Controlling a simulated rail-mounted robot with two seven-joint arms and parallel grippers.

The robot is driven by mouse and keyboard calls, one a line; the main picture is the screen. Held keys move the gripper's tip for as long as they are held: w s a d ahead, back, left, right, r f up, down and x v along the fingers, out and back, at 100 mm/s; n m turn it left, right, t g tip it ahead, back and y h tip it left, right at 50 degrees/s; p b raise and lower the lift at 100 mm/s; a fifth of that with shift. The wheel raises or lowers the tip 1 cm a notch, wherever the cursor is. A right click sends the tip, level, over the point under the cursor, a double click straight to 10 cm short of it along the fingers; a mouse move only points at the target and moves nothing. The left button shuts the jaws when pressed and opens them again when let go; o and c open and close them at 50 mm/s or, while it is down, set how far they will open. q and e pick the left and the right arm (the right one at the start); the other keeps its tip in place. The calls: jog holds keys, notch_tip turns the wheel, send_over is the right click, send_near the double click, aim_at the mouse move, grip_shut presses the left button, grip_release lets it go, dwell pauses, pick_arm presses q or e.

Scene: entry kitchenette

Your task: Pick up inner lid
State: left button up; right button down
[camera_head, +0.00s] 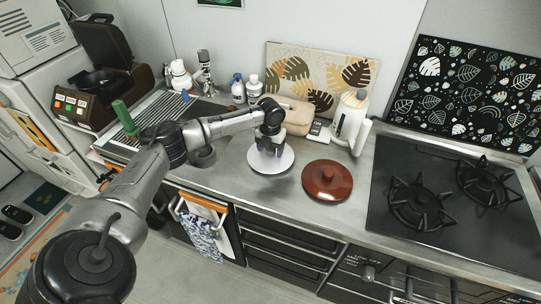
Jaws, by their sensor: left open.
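A flat, round, whitish disc (272,167), which looks like the inner lid, lies on the steel counter in the middle of the view. My left gripper (270,150) points down over the disc's middle with its fingers apart. The fingers cover part of the disc, and I cannot tell whether they touch it. My right gripper is not in view.
A white kettle (350,123) and a beige rounded box (289,115) stand behind the disc. A black gas hob (448,207) is at the right. A dish rack (133,137) and a dark appliance with a raised lid (101,68) are at the left. The counter's front edge is close.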

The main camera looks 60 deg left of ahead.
pick_arm(q)
jog(key=shift+f, duration=0.2)
jog(key=shift+c, duration=0.3)
jog(key=c, duration=1)
jog(key=shift+r, duration=0.1)
